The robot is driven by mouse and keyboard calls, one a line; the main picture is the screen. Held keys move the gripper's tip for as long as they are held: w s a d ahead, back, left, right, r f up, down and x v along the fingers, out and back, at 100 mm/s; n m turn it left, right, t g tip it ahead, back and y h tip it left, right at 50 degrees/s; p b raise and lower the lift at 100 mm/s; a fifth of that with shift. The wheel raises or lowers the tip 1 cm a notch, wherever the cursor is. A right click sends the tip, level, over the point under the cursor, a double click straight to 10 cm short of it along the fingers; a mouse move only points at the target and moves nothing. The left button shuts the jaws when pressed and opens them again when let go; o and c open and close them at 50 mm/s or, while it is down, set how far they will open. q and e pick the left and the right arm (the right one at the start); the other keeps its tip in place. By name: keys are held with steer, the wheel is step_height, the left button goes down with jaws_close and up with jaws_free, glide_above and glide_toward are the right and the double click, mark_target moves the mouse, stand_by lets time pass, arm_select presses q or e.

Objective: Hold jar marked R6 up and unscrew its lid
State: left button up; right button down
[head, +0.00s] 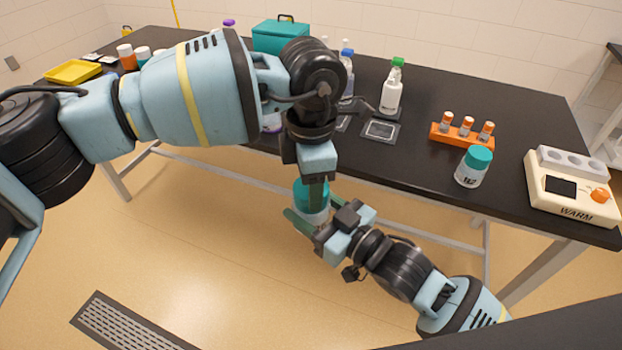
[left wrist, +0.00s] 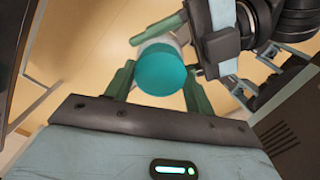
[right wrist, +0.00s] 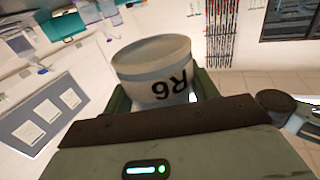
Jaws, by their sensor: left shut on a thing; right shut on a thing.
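The jar marked R6 (right wrist: 153,70) has a white body and is held off the table, in front of its front edge. Its teal lid (left wrist: 161,69) faces my left wrist camera; it also shows in the head view (head: 303,193). My right gripper (head: 326,219) is shut on the jar body, from the right and below. My left gripper (left wrist: 158,82) reaches down from above, with its fingers on either side of the lid, shut on it. In the head view, the left fingers partly hide the lid. No gap between lid and jar can be made out.
On the black table (head: 530,115) stand another teal-lidded jar (head: 473,167), an orange rack (head: 462,134) with several vials, a cream warmer (head: 571,190), a green-capped bottle (head: 392,88) and a teal box (head: 281,36). A yellow tray (head: 73,72) lies far left. Open floor lies below the jar.

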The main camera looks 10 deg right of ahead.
arm_select(q)
steer(key=n, duration=1.8)
steer(key=shift+n, duration=0.3)
steer(key=n, duration=0.6)
steer(key=shift+r, duration=0.1)
steer(key=shift+r, duration=0.4)
steer(key=shift+r, duration=0.7)
